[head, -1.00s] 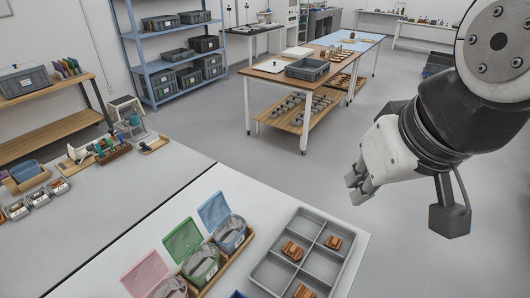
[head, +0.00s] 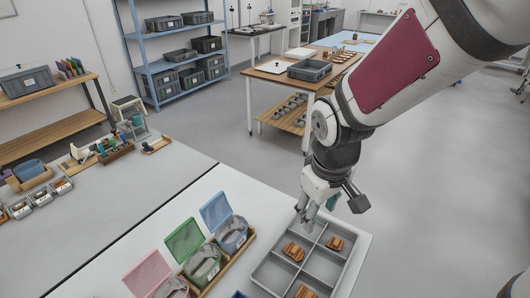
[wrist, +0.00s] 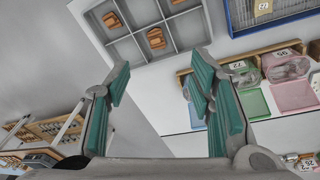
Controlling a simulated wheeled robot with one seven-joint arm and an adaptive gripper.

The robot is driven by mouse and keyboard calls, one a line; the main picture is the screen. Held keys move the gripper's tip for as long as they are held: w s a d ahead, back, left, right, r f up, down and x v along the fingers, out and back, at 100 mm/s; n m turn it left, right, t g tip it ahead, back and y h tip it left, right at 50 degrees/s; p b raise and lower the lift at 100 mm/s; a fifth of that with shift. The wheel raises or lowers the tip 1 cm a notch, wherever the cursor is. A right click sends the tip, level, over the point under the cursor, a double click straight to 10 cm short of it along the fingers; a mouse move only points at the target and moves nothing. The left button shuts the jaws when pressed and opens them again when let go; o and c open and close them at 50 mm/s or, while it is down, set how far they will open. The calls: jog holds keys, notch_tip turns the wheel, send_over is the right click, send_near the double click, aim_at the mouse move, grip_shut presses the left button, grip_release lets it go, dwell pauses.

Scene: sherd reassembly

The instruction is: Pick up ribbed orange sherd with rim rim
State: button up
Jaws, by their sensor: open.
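Several orange-brown ribbed sherds lie in separate compartments of a grey divided tray (head: 262,272) on the white table. One sherd (head: 293,252) is in the left part of the tray, one (head: 335,243) is at the back right, and one (head: 305,292) is at the bottom edge of the head view. I cannot tell which has the rim. In the wrist view, sherds show at the top, one (wrist: 156,39) and another (wrist: 111,20). My gripper (head: 318,212) is above the tray's back edge. Its teal-padded fingers (wrist: 153,92) are apart with nothing between them.
Pink, green and blue lidded containers (head: 203,262) stand in a wooden holder left of the tray. A blue-edged bin (wrist: 233,22) shows at the wrist view's top right. A grey bench (head: 90,215) and wooden tables stand beyond, with open floor between.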

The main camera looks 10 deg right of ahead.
notch_tip(320, 180, down, 9)
jog(key=n+g, duration=0.3)
jog(key=n, duration=0.1)
send_near(307, 295)
jog(key=f, duration=0.3)
jog(key=shift+s+a+f+h, duration=0.15)
jog(key=shift+s+f+h, duration=0.1)
jog(key=shift+f+h, duration=0.1)
jog(key=shift+s+d+f+p, duration=0.1)
jog(key=shift+d+f+p, duration=0.15)
jog(key=shift+f, duration=1.1)
jog(key=shift+d+f+p, duration=0.1)
jog(key=shift+f+p, duration=0.2)
jog(key=shift+f, duration=1.05)
jog(key=c, duration=0.9)
